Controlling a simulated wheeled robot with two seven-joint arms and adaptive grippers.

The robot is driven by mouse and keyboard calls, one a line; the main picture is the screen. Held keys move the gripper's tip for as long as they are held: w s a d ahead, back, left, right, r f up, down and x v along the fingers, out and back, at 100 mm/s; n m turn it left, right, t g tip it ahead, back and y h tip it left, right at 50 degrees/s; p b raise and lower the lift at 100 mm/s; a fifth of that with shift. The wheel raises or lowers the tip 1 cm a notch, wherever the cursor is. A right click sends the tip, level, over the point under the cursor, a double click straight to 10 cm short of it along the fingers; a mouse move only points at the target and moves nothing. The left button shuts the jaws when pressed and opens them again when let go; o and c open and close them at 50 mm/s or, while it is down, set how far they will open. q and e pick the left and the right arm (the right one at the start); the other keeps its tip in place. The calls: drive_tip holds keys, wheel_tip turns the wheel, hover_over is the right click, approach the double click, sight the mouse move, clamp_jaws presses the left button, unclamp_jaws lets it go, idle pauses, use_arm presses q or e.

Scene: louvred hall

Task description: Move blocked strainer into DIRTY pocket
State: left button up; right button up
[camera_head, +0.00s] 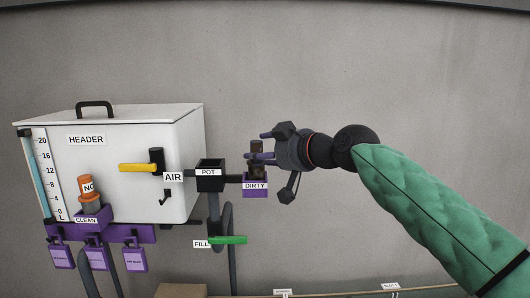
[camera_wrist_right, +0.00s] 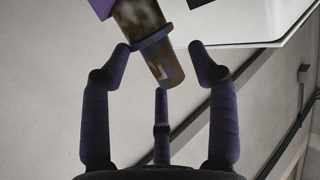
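The blocked strainer (camera_head: 257,163) is a brown, mottled cylinder standing in the purple DIRTY pocket (camera_head: 255,190); its lower part is hidden there. In the right wrist view the strainer (camera_wrist_right: 143,18) has a dark blue collar, and a purple corner, apparently the pocket (camera_wrist_right: 102,8), shows beside its far end. My right gripper (camera_head: 262,147) is to the right of the strainer, its fingers reaching around it. In the wrist view the fingertips (camera_wrist_right: 160,50) are spread, with gaps between them and the strainer. My left gripper is out of view.
The black POT (camera_head: 210,182) is left of the pocket, beside the white HEADER tank (camera_head: 120,160) with its yellow AIR lever (camera_head: 138,168). An orange-topped part (camera_head: 88,188) stands in the CLEAN pocket (camera_head: 92,219). The green FILL lever (camera_head: 228,240) is below. Bare wall lies behind my arm.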

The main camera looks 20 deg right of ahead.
idle(0.3)
drive_tip(key=s+d+r+p, duration=0.1)
drive_tip(key=s+r+p, duration=0.1)
drive_tip(key=s+r, duration=0.2)
drive_tip(key=shift+d+r+p, duration=0.35)
drive_tip(key=shift+r+p, duration=0.05)
drive_tip(key=shift+r, duration=0.35)
drive_tip(key=v, duration=1.2)
